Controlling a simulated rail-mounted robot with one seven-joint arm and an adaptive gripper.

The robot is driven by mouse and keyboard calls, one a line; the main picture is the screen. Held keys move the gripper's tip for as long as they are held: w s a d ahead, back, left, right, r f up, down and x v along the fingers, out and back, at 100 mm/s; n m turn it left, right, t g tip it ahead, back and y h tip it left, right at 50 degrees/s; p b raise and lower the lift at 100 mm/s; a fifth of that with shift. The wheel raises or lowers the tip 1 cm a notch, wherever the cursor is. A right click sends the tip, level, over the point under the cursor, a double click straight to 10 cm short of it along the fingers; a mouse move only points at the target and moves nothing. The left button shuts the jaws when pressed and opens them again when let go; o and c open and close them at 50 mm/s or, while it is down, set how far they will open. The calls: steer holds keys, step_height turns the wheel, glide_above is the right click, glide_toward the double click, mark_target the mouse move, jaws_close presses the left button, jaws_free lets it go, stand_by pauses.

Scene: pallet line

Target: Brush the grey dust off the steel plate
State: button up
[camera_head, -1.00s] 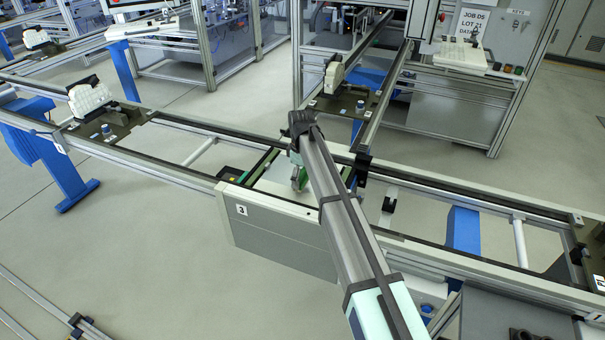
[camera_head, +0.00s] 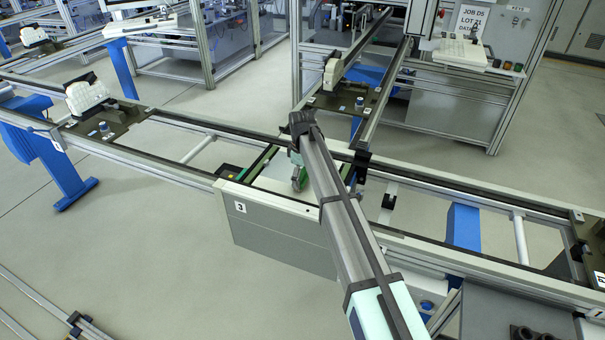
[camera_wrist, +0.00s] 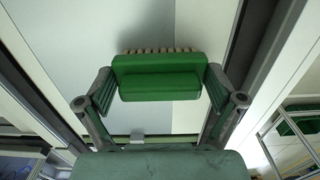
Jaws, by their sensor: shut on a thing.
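My gripper (camera_wrist: 160,95) is shut on a green brush (camera_wrist: 158,85), with one finger at each end of its block. Tan bristles (camera_wrist: 160,50) show along the brush's far edge, over the steel plate (camera_wrist: 105,35). In the head view the pale plate (camera_head: 272,178) lies in the line frame, and a small green part of the brush (camera_head: 301,184) shows beside my arm. The plate shows a lighter and a darker grey area in the wrist view. I cannot tell which is dust, or whether the bristles touch the plate.
Rails (camera_head: 190,170) of the conveyor run along both sides of the plate. A grey panel (camera_head: 270,240) marked 3 hangs at the front. A pallet (camera_head: 125,115) with a white part (camera_head: 88,95) stands at the left. A blue post (camera_head: 463,228) stands right of my arm.

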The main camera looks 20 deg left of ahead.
steer(key=shift+s, duration=0.55)
steer(key=shift+r, duration=0.25)
step_height(320, 180, up, 2)
steer(key=shift+a+r+p, duration=0.1)
steer(key=shift+p, duration=0.35)
steer(key=shift+r+p, duration=1.25)
steer(key=shift+r, duration=1.5)
steer(key=shift+f, duration=0.1)
